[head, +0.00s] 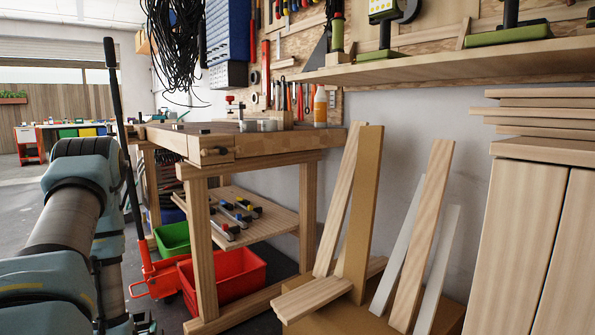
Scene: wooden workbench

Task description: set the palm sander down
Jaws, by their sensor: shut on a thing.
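The palm sander is not recognisable anywhere in the head view. My arm comes in at the left edge and runs down out of the bottom of the picture, so my gripper and anything in it are out of sight. The wooden workbench (218,148) stands left of centre, beyond my arm. Its top carries small grey round containers (258,125), a red clamp-like tool (239,108), a wooden tool block (281,119) and an orange bottle with a white top (320,106), mostly towards its back right.
Several clamps (235,214) lie on the bench's lower shelf. A red crate (235,275) and a green crate (175,239) stand below. A red jack (160,272) is beside my arm. Planks (362,210) lean on the wall at right, near a wooden cabinet (525,240).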

